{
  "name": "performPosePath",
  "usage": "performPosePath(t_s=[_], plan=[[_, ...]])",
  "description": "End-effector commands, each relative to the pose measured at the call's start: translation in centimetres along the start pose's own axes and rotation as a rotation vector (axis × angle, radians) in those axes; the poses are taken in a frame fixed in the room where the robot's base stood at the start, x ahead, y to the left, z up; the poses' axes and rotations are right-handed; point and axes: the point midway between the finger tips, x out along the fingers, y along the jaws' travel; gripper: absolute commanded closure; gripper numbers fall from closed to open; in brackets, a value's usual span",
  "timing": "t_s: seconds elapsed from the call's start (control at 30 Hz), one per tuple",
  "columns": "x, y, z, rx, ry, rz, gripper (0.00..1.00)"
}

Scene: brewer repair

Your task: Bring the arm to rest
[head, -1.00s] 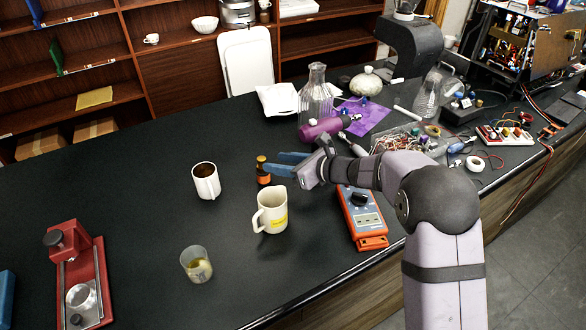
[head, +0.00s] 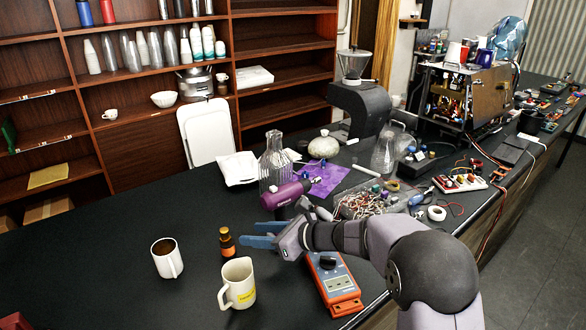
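My gripper (head: 248,234) is above the dark bench, its two blue fingers pointing left. The fingers are apart with a gap between them, and I see nothing held in it. A white jug (head: 238,283) with a yellow label stands below the fingers in the picture. An orange multimeter (head: 333,284) lies beneath my forearm, partly hidden by it.
A white mug (head: 168,260) with dark contents stands at left. A purple tool (head: 287,194), a glass carafe (head: 274,160) and a tray of wires (head: 365,201) are close behind my gripper. The bench's left part (head: 90,235) is clear.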

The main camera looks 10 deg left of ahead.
Motion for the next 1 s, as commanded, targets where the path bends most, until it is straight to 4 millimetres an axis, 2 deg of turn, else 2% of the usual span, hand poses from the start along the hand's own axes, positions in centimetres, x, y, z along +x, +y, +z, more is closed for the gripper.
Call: performPosePath(t_s=[0.17,0.27,0.5,0.7,0.83,1.0], plan=[[-2.9,-0.6,-1.6,-0.034,0.055,-0.028,0.61],[-6.3,-0.9,-3.8,-0.07,0.125,-0.059,0.61],[-17.0,0.0,-11.6,-0.176,0.373,-0.155,0.61],[-23.3,1.9,-17.0,-0.239,0.543,-0.206,0.61],[-25.4,4.4,-19.5,-0.423,0.671,-0.105,0.61],[-26.9,8.2,-22.0,-0.846,0.811,0.213,0.61]])
